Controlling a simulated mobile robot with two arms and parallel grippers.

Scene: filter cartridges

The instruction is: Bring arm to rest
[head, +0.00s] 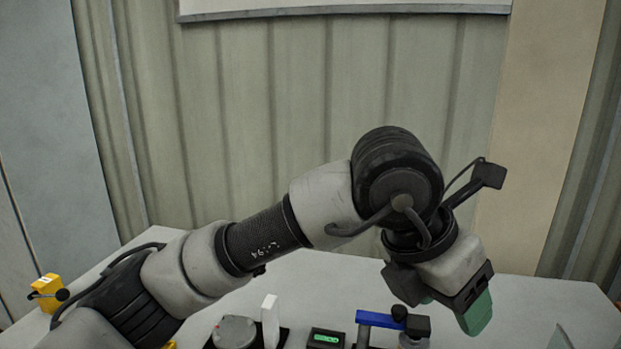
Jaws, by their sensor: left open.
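My left arm reaches in from the lower left and crosses the middle of the head view. My left gripper (456,307) hangs at the right, pointing down over the table. Its green finger pads are apart, with nothing visible between them; the nearer pad hides part of the gap. My right gripper is out of view. No filter cartridge can be made out clearly.
On the pale table (545,292) stand a grey round device (234,332), a white upright plate (270,322), a black box with a green display (326,338) and a blue bar (378,319). A yellow block (47,293) is at left. A ribbed wall (270,110) rises behind.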

